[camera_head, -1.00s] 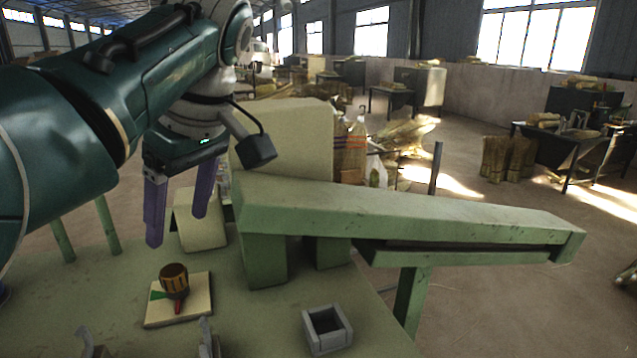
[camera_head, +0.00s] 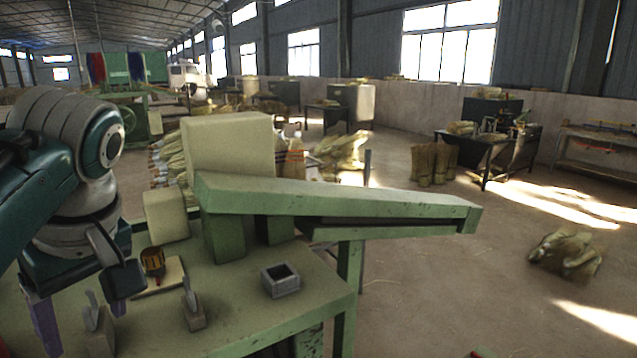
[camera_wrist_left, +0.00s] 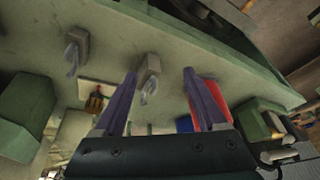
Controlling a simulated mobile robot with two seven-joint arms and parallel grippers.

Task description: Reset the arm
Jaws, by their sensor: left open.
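My left gripper (camera_head: 80,322) is at the lower left of the head view, pointing down over the near left part of the green table (camera_head: 235,318). Its two purple fingers are spread apart. In the left wrist view the gripper (camera_wrist_left: 159,74) is open, with nothing held between the fingers. A small grey metal holder (camera_wrist_left: 150,66) shows in the gap, beyond the fingertips. My left arm comes in from the left edge and hides part of the table. My right gripper is in neither view.
Two grey holders (camera_head: 194,312) (camera_head: 98,328) stand near the gripper. A brown knob-like piece (camera_head: 153,262) sits on a tan board (camera_head: 172,274). A grey square box (camera_head: 280,280) is farther right. A long green machine beam (camera_head: 340,203) crosses behind. The right floor is mostly open.

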